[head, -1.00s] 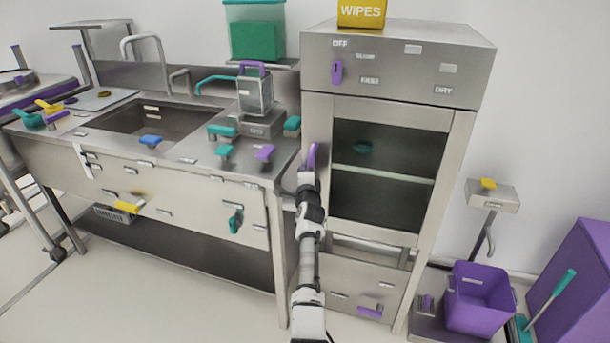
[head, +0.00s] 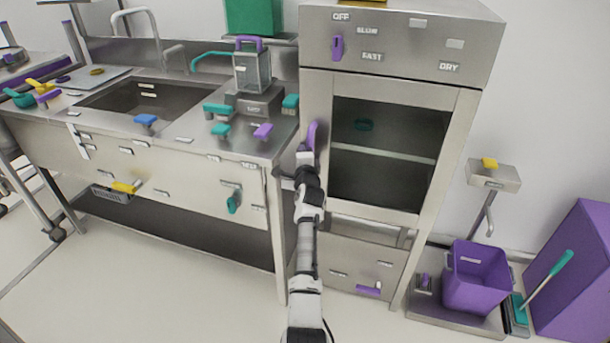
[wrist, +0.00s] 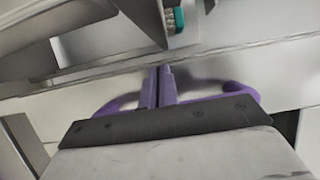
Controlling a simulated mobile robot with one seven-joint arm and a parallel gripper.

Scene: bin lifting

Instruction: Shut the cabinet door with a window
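The cabinet door (head: 464,150) is a pale metal frame around a dark window (head: 385,185). It looks flush or nearly flush with the cabinet front; a small gap cannot be ruled out. Its purple handle (head: 312,134) is at the left side of the front. My gripper (head: 305,152) is at the handle's lower part.
A sink counter (head: 180,140) stands close on the left of my arm. A drawer front with a purple pull (head: 369,290) is below the window. A purple bin (head: 475,280) and a purple box (head: 580,265) stand at the right. Some floor is clear at the lower left.

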